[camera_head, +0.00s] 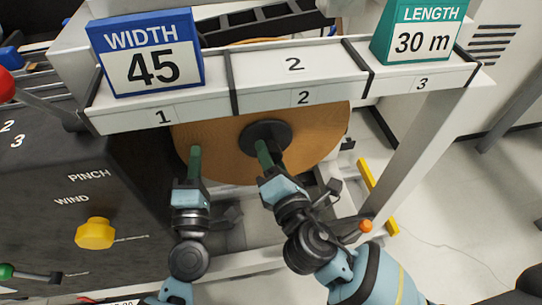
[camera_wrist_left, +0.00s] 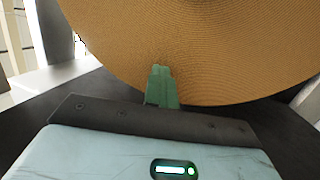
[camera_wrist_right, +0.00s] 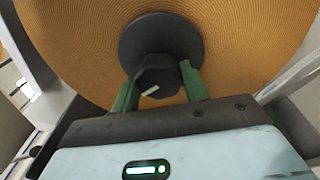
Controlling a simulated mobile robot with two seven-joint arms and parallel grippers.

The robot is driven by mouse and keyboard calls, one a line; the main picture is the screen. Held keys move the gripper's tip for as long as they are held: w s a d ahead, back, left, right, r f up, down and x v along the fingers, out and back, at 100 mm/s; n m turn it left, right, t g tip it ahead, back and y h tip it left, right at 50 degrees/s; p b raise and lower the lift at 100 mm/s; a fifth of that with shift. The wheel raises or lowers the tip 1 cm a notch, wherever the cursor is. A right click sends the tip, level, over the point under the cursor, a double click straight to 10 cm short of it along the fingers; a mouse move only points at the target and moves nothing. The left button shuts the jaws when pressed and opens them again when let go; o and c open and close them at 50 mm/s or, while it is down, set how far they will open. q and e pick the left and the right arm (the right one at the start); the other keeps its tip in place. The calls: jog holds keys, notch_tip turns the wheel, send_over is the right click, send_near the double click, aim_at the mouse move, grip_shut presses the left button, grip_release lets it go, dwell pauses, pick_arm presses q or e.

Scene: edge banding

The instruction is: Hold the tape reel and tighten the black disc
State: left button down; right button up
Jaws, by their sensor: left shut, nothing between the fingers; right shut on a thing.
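The tape reel (camera_head: 315,145) is a large tan-brown roll standing upright under the white shelf; it fills the top of the left wrist view (camera_wrist_left: 200,55) and the right wrist view (camera_wrist_right: 85,45). The black disc (camera_head: 275,131) sits at the reel's centre, with a dark knob (camera_wrist_right: 157,75) on it bearing a white mark. My right gripper (camera_head: 263,148) is shut on the knob, a green finger on each side. My left gripper (camera_head: 195,155) is shut and empty, its green fingertips together at the reel's face on the left; whether they touch it is unclear.
The white shelf (camera_head: 290,70) above carries a blue WIDTH 45 sign (camera_head: 150,52) and a teal LENGTH 30 m sign (camera_head: 418,30). A dark control panel with a yellow knob (camera_head: 95,233) stands at left. A white post (camera_head: 420,150) stands at right; open floor lies beyond.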

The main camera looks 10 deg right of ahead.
jog(key=shift+a+r, duration=0.1)
jog(key=shift+r, duration=0.05)
jog(key=m, duration=0.4)
jog(key=shift+a+m+t, duration=0.1)
jog(key=shift+m+t, duration=0.2)
jog(key=shift+t, duration=0.1)
jog(key=shift+r+m+h, duration=0.2)
jog(key=shift+m+h, duration=0.1)
jog(key=shift+m, duration=1.8)
jog(key=shift+t, duration=0.3)
jog(key=o, duration=0.9)
jog(key=shift+o, duration=0.5)
jog(key=shift+f, duration=0.15)
